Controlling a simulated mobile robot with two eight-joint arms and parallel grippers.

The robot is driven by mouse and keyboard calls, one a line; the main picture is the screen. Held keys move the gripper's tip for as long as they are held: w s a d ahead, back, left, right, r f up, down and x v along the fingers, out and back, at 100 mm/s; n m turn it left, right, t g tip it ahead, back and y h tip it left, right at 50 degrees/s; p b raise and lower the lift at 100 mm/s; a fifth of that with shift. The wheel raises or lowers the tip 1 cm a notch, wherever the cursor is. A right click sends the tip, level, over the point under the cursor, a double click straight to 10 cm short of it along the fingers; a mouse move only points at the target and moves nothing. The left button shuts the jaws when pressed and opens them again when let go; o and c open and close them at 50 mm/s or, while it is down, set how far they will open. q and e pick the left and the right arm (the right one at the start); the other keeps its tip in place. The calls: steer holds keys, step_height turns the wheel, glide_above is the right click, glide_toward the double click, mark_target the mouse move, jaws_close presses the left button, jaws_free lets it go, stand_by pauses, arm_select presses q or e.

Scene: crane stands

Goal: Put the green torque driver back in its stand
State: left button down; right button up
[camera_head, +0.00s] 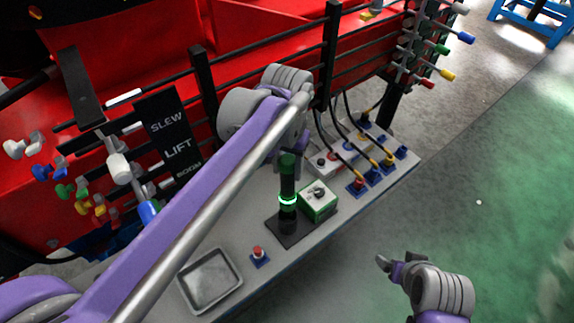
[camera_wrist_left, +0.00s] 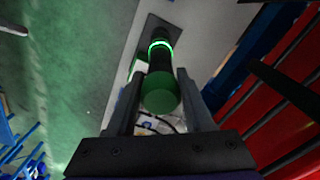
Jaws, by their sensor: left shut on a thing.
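The green torque driver (camera_head: 287,164) has a green cap and a dark shaft. It stands upright over its dark stand, where a bright green ring (camera_head: 288,200) glows; I cannot tell how deep it sits. The stand's black base plate (camera_head: 312,233) lies on the grey bench. In the left wrist view the driver's green cap (camera_wrist_left: 161,93) is between the fingers of my left gripper (camera_wrist_left: 161,76), which is shut on it. My left arm hides most of that gripper in the head view. My right gripper (camera_head: 386,264) is off the bench at lower right; its jaws are unclear.
A green box with a knob (camera_head: 318,202) stands right beside the driver. A metal tray (camera_head: 183,281) and a red button (camera_head: 258,252) are at the bench front. Cabled connectors (camera_head: 356,186) fill the right end. Red machinery with levers stands behind.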

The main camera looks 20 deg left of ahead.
mark_target(287, 189)
arm_select(q)
steer(key=shift+f+b, duration=2.3)
steer(key=shift+f, duration=2.1)
steer(key=shift+c, duration=1)
jaws_free()
arm_select(e)
step_height(287, 189, down, 6)
steer(key=s, duration=0.2)
steer(key=shift+s+f+g, duration=0.15)
steer(key=shift+f+g, duration=0.05)
steer(key=shift+g, duration=0.1)
arm_select(q)
steer(key=shift+r+p, duration=1.6)
steer(key=shift+r, duration=1)
steer(key=shift+f, duration=0.1)
arm_select(e)
steer(key=r, duration=0.2)
steer(key=w+r, duration=0.1)
steer(key=r, duration=0.1)
steer(key=shift+w, duration=0.15)
